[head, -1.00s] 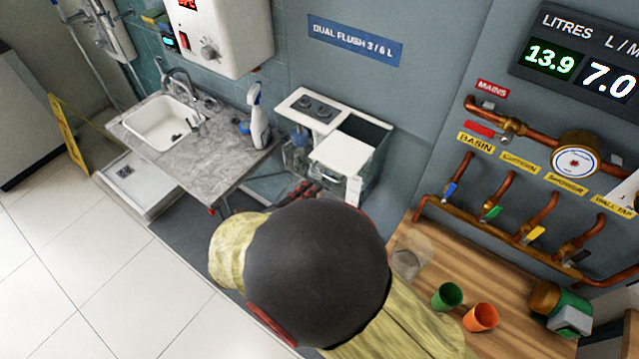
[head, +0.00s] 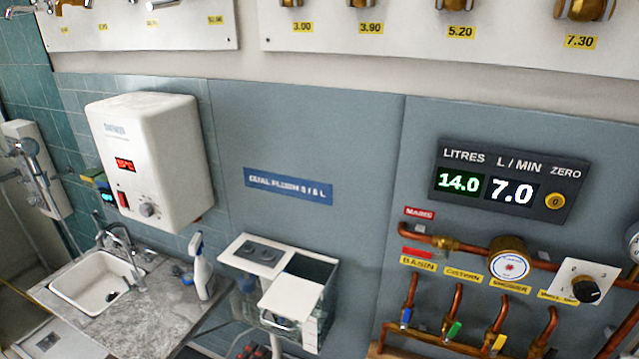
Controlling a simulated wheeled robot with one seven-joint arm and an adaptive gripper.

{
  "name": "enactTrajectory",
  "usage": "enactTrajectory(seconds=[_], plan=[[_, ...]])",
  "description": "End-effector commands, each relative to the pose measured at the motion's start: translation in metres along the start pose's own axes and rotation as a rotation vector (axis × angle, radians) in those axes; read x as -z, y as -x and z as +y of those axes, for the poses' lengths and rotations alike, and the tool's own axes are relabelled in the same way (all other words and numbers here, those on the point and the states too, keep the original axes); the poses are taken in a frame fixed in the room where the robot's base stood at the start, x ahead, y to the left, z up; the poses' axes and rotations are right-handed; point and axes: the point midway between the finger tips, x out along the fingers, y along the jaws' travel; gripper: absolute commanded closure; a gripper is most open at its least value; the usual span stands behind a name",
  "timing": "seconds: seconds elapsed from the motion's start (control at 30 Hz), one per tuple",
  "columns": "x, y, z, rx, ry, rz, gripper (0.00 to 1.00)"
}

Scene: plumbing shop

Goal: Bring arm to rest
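Neither my arm nor my gripper shows in the head view now. The view takes in the wall, the sink counter and the pipework, and the floor and the bench top are almost wholly out of the picture. Whether my gripper is open, shut or holding something cannot be seen.
A sink (head: 98,284) is set in a grey counter with a spray bottle (head: 201,268). A white heater (head: 150,158) hangs above. Right of the counter is an open cistern (head: 296,290). A display (head: 500,190) reads 14.0 litres and 7.0 L/min above copper pipes with coloured valve handles (head: 453,331).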

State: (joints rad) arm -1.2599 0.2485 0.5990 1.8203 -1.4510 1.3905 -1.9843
Motion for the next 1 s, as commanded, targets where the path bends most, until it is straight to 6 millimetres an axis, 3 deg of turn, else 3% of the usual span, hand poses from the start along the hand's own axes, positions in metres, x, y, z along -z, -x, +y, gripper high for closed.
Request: enactTrajectory(seconds=[0.07, 0.17, 0.3, 0.4, 0.57, 0.7, 1.0], plan=[[0.000, 0.000, 0.005, -0.017, -0.101, 0.001, 0.79], [0.016, 0.000, 0.021, -0.065, -0.290, 0.056, 0.79], [0.057, 0.007, 0.049, -0.131, -0.593, 0.204, 0.79], [0.086, 0.017, 0.056, -0.159, -0.850, 0.343, 0.79], [0.140, 0.024, 0.055, -0.134, -1.328, 0.655, 0.79], [0.185, 0.031, 0.046, -0.019, -1.794, 0.997, 0.79], [0.242, 0.042, 0.018, 0.383, -2.547, 1.630, 0.79]])
